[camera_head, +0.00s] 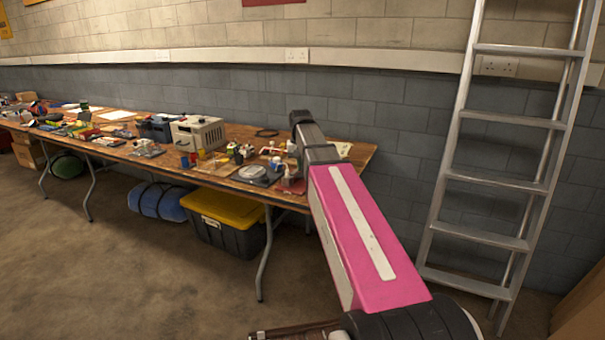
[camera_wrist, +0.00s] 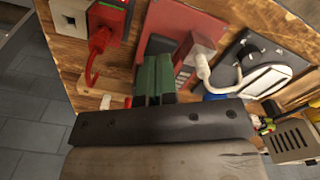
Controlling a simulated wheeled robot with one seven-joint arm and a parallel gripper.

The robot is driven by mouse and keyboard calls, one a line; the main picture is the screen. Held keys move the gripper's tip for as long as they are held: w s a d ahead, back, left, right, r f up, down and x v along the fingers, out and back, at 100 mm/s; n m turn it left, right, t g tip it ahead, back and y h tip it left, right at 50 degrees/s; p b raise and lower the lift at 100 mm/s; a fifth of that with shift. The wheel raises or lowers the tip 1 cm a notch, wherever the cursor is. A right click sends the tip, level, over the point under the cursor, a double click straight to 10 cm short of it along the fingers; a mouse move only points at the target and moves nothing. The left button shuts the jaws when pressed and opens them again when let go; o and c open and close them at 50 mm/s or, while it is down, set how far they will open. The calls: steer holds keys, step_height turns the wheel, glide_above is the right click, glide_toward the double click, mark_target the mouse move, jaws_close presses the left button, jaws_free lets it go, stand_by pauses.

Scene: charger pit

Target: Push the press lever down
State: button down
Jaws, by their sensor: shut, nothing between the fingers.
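My gripper (camera_wrist: 153,78) shows in the wrist view with its green fingers together and nothing between them. The fingers reach over the wooden bench beside a red device (camera_wrist: 183,22) with a flat panel and a grey part. Its base is partly hidden by the fingers. A white curved piece (camera_wrist: 204,68) stands just to the right of the fingers, and a gap shows between them. I cannot tell for sure which part is the press lever. In the head view my arm hides most of this spot, and the fingers cannot be made out.
The bench (camera_head: 362,160) is crowded with small items to the left. A red hooked piece (camera_wrist: 93,65) is left of the fingers, and a black device (camera_wrist: 252,48) is to the right. A grey vented box (camera_head: 198,133) stands farther along. A ladder (camera_head: 497,181) leans at right.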

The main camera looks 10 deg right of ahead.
mark_target(300, 174)
steer(key=shift+f, duration=2.4)
steer(key=shift+r, duration=4.25)
steer(key=shift+s, duration=0.1)
